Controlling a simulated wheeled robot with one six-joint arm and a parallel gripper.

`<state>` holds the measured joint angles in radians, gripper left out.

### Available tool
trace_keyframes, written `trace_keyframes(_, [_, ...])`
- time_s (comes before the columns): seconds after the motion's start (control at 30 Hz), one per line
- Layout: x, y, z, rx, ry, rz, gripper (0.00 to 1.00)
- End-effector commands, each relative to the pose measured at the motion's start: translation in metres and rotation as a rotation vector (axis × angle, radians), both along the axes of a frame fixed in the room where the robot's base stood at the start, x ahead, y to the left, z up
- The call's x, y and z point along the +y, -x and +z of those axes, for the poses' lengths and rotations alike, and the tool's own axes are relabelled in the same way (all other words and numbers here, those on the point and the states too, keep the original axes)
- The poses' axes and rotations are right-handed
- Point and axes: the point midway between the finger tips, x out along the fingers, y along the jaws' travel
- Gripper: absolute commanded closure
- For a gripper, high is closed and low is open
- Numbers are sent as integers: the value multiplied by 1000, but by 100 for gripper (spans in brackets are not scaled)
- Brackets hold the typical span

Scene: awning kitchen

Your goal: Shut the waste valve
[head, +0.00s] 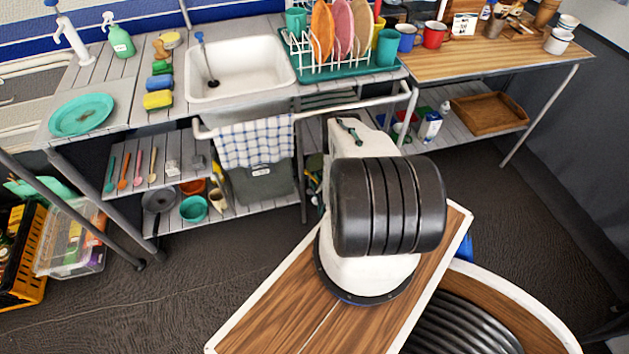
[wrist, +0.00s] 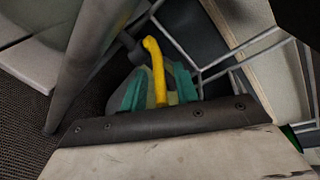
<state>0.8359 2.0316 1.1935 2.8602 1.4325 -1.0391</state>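The waste valve's yellow lever (wrist: 157,68) stands nearly upright in the wrist view, with a bent top. Its lower end is hidden behind the dark edge of my gripper's housing. My gripper (wrist: 155,88) shows as two teal fingers, one left and one right of the lever, with space between them. I cannot tell whether either finger touches the lever. A dark grey piece beside the lever's top may be part of the valve or pipe. In the head view my arm covers the area below the sink's right side, so the valve cannot be made out there.
A thick grey post (wrist: 88,60) stands close at left in the wrist view, with wire bars at right. In the head view, the sink (head: 240,72) sits in the counter above. A checked towel (head: 253,142) hangs from the front rail, and shelves with several items lie below.

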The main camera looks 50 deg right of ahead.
Motion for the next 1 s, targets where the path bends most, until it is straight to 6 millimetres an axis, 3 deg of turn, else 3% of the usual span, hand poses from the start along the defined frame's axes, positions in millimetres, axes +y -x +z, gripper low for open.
trace_keyframes(0.33, [3, -1, 2, -1, 2, 7, 67])
trace_keyframes(0.73, [32, 52, 14, 0, 0, 2, 67])
trace_keyframes(1.0, [40, 64, 18, -1, 2, 4, 67])
